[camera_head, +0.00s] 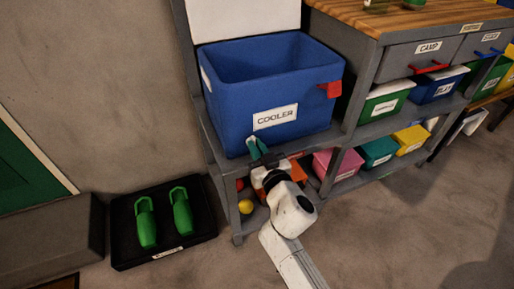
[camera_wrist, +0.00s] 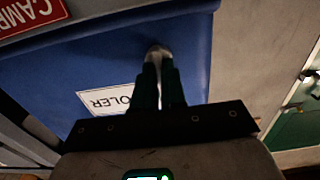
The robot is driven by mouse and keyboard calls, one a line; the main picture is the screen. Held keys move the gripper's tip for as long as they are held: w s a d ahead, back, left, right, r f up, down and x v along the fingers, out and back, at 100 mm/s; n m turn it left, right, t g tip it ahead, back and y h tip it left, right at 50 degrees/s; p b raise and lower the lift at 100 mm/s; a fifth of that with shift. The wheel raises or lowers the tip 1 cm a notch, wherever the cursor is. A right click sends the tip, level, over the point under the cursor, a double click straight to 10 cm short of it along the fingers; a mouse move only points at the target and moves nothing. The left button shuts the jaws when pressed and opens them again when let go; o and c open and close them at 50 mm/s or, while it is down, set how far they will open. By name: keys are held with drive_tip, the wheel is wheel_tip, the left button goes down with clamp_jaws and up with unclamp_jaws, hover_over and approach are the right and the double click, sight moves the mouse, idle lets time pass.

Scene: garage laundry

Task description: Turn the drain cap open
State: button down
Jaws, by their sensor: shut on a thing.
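The blue cooler (camera_head: 232,108) stands open on the grey shelf unit, with a white COOLER label on its front. My gripper (camera_head: 257,147) is at the lower left of that front, just left of and below the label. In the wrist view, the gripper (camera_wrist: 160,74) has its two dark green fingers close together on a small pale drain cap (camera_wrist: 158,51) against the cooler's blue wall (camera_wrist: 60,76). The fingers cover most of the cap, so its turn angle cannot be told. In the head view the cap is mostly hidden by the fingers.
A red latch (camera_head: 331,90) sticks out at the cooler's right. Labelled bins, including a pink bin (camera_head: 337,163), fill the shelves at right. A black tray (camera_head: 198,229) with two green items lies on the floor at left. A yellow ball (camera_head: 246,206) sits under the cooler.

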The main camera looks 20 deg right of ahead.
drive_tip(key=shift+n, duration=0.4)
drive_tip(key=n, duration=1.1)
drive_tip(key=a+n, duration=0.1)
drive_tip(key=n, duration=0.5)
drive_tip(key=shift+f, duration=0.4)
idle(0.3)
drive_tip(key=c, duration=1.2)
unclamp_jaws()
drive_tip(key=shift+d, duration=0.1)
drive_tip(key=shift+s, duration=0.1)
